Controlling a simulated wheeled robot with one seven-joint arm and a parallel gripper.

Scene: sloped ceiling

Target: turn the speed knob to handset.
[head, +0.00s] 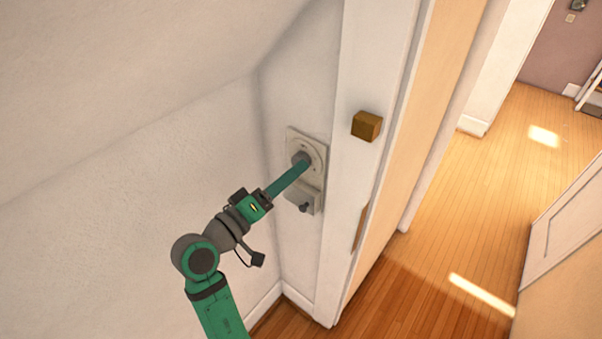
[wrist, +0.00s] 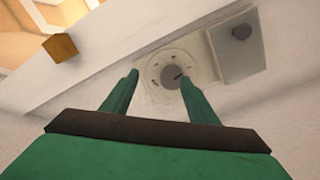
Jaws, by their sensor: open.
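The speed knob (wrist: 176,76) is a grey round dial with a dark pointer line, on a pale plate with dark marks around it. The marks are too small to read. In the head view the knob (head: 301,158) sits on the upper part of the wall plate (head: 314,143), partly behind my gripper. My gripper (wrist: 158,75) is open, its two green fingers either side of the knob in the wrist view, with a visible gap on the left. I cannot tell whether either finger touches it. In the head view my gripper (head: 299,169) reaches up to the plate.
A raised pale box with a small dark knob (head: 304,208) sits just below the dial. A brass-coloured block (head: 366,126) sticks out from the white door frame (head: 352,190) on the right. The sloped ceiling (head: 130,50) comes down at upper left. Open wooden floor lies to the right.

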